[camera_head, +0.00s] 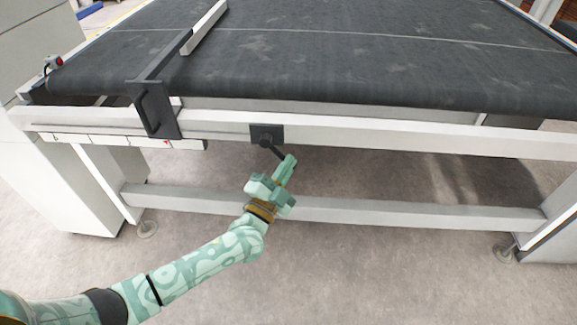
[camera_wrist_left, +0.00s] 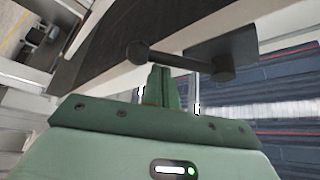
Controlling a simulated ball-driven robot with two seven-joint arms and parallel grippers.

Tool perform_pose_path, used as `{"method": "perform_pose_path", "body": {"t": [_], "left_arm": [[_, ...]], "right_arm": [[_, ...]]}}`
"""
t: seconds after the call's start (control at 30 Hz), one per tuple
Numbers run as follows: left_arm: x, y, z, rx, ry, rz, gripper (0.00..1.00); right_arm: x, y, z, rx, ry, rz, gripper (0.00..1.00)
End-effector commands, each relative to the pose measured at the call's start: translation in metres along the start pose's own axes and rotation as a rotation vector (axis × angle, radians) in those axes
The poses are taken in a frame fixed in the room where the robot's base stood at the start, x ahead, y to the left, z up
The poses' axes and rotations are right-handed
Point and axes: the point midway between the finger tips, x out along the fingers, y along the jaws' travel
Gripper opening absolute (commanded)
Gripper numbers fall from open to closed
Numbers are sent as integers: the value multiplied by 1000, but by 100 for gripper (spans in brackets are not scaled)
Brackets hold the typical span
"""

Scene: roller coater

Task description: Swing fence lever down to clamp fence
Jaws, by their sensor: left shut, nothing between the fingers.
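The dark fence lever (camera_head: 276,150) hangs from a pivot on a small black plate (camera_head: 257,131) on the front rail. In the head view it slants down to the right. In the left wrist view the lever (camera_wrist_left: 180,62) runs from a round knob to the hub at the black plate (camera_wrist_left: 240,50). My left gripper (camera_head: 289,161) is shut and empty, its fingertips close to the lever's lower end; contact cannot be told. In the left wrist view the shut fingers (camera_wrist_left: 164,76) point at the lever between knob and hub. The fence (camera_head: 206,27) is a pale bar on a black bracket (camera_head: 155,107). My right gripper is not in view.
The dark conveyor belt (camera_head: 350,55) lies above the white front rail (camera_head: 400,135). A scale strip (camera_head: 105,141) is on the rail at left. A lower crossbar (camera_head: 400,212) runs behind my left arm. The floor in front is clear.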

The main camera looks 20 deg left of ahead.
Motion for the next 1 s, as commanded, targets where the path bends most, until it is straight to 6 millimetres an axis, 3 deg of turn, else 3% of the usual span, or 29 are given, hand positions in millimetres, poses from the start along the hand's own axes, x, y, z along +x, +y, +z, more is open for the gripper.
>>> {"method": "perform_pose_path", "body": {"t": [0.73,1.0], "left_arm": [[-4,-1,6,99,-1,59,0],[-7,-4,12,200,-1,117,0]], "right_arm": [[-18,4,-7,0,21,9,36],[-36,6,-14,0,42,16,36]]}}
